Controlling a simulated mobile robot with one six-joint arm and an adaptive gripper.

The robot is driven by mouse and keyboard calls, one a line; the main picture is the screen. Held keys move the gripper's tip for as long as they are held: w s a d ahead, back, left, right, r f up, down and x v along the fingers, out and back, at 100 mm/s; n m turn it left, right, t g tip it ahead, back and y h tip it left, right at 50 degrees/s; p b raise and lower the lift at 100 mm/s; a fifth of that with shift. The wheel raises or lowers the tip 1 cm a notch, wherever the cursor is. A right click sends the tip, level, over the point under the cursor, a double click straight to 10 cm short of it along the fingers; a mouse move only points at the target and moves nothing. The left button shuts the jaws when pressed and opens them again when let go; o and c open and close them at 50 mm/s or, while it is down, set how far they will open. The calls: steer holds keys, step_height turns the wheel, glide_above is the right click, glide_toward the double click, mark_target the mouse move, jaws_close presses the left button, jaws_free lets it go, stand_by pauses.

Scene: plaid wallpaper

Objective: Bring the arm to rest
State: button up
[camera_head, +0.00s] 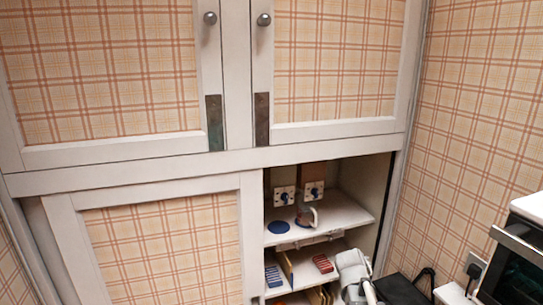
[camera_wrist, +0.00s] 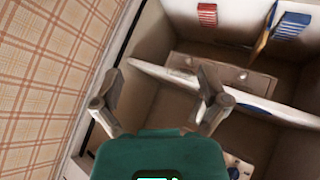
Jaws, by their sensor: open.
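My gripper (camera_wrist: 160,90) shows in the wrist view with its two grey fingers spread wide apart and nothing between them. Behind the fingers is the open shelf compartment, seen turned over. The fingertips overlap a white shelf board (camera_wrist: 270,105) in the picture; I cannot tell any contact. In the head view, a white and grey part of my arm (camera_head: 353,268) stands at the lower right of the open cabinet, in front of the shelves. The fingers cannot be made out there.
The open cabinet holds a mug (camera_head: 307,216) and a blue disc (camera_head: 278,227) on its upper shelf (camera_head: 345,215). A red block (camera_head: 323,263) and a blue block (camera_head: 273,275) lie below. A sliding door (camera_head: 165,250) stands left. A dark appliance (camera_head: 515,265) is at right.

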steer(key=s+a+f+g+y, duration=0.2)
steer(key=s+a+g, duration=0.2)
steer(key=s, duration=0.5)
steer(key=s+a+f+g+y, duration=0.2)
steer(key=s+a+f+g, duration=0.1)
steer(key=s+a, duration=0.4)
steer(key=shift+s+f+m+g+y, duration=0.2)
steer(key=shift+s+m+g+y, duration=0.15)
steer(key=shift+s, duration=0.5)
